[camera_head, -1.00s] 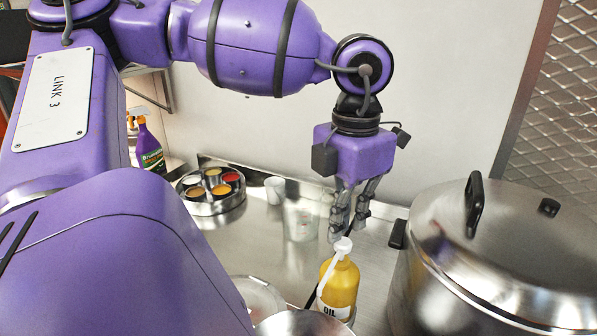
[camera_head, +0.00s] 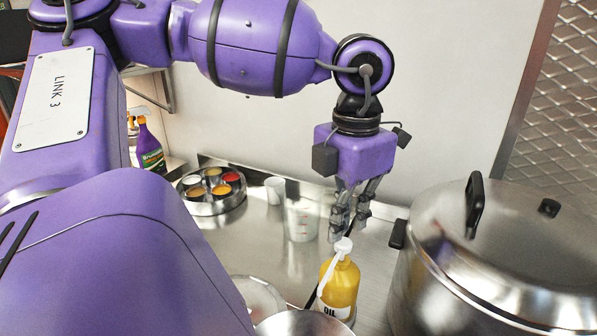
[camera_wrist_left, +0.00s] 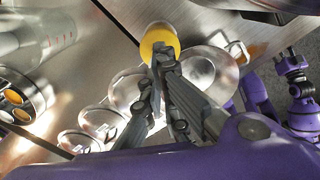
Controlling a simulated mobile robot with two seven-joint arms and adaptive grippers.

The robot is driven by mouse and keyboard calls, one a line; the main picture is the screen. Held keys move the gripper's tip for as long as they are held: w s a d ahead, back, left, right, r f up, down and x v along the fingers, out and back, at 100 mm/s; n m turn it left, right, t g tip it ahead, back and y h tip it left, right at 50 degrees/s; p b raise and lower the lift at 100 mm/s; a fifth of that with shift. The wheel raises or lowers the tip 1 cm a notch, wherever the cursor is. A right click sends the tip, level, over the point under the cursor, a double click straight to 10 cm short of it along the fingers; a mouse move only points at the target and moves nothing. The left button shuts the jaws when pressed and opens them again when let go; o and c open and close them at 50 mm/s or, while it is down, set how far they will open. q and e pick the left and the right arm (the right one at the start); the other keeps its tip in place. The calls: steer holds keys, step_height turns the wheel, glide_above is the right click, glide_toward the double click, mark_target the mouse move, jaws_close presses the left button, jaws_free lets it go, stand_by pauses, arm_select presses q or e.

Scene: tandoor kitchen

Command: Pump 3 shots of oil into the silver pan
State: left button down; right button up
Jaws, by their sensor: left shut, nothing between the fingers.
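The yellow oil bottle (camera_head: 340,287) with a white pump head (camera_head: 343,246) stands upright on the steel counter. Its yellow body also shows in the left wrist view (camera_wrist_left: 159,39). My left gripper (camera_head: 342,236) is shut and empty, pointing down directly over the pump head; I cannot tell whether they touch. A silver round vessel (camera_head: 303,325), maybe the pan, is cut off at the bottom edge, in front of the bottle. Round silver vessels (camera_wrist_left: 210,68) show beside the bottle in the wrist view. My right gripper (camera_wrist_left: 292,65) seems to show there, small, its jaws unclear.
A large lidded steel pot (camera_head: 500,260) stands close to the right of the bottle. A clear measuring cup (camera_head: 302,222), a white cup (camera_head: 275,190) and a round spice tin (camera_head: 212,207) stand farther back. A purple spray bottle (camera_head: 148,148) stands at the left.

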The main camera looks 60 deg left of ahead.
mark_target(343, 242)
arm_select(q)
steer(key=shift+f, duration=1.75)
steer(key=shift+r, duration=1.7)
arm_select(e)
steer(key=shift+r, duration=0.1)
steer(key=shift+w, duration=0.2)
